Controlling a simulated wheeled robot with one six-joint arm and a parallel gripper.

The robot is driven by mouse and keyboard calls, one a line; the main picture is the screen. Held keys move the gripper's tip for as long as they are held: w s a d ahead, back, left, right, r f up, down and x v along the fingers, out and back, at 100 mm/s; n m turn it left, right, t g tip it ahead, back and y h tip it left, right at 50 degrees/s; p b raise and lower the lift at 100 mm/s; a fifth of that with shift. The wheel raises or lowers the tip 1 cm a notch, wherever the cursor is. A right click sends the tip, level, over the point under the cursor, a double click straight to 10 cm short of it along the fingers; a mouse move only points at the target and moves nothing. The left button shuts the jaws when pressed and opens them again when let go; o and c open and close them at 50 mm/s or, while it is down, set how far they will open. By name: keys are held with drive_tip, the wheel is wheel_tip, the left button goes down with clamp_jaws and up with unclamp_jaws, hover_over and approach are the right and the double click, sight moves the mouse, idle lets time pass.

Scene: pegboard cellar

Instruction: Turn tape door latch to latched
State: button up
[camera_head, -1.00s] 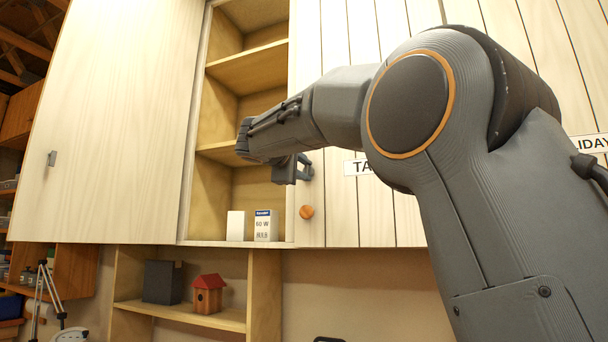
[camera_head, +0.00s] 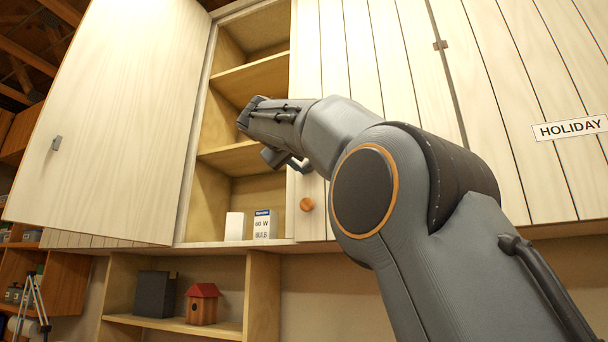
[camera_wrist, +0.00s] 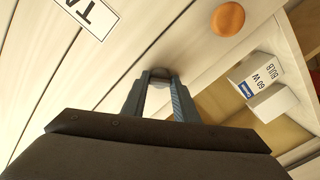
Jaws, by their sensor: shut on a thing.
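The tape door (camera_head: 345,60) is a pale planked cupboard door. Its label (camera_wrist: 88,12), partly cut off and reading "TA", shows in the wrist view. A round orange-brown knob (camera_head: 307,204) sits low near the door's left edge, and it also shows in the wrist view (camera_wrist: 228,19). My gripper (camera_wrist: 160,80) is at the door face near that edge, apart from the knob. It is shut on a small dark grey piece (camera_wrist: 161,72), seemingly the latch, mostly hidden by the fingers. The latch's angle cannot be told. My gripper (camera_head: 298,165) is partly hidden by my arm in the head view.
An open shelf bay left of the door holds a bulb box (camera_head: 265,224) and a plain white box (camera_head: 235,226). A large pale door (camera_head: 110,110) stands left of it. The holiday label (camera_head: 569,128) is at right. A red-roofed birdhouse (camera_head: 202,303) stands below.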

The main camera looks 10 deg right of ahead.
drive_tip(key=m+b, duration=0.1)
drive_tip(key=m, duration=0.2)
drive_tip(key=shift+w+f+m+b, duration=0.1)
drive_tip(key=shift+f+m+b, duration=0.05)
drive_tip(key=shift+m+b, duration=0.85)
drive_tip(key=shift+m, duration=1.1)
drive_tip(key=o, duration=1)
drive_tip(key=shift+b+v, duration=1.45)
drive_tip(key=shift+v, duration=2.55)
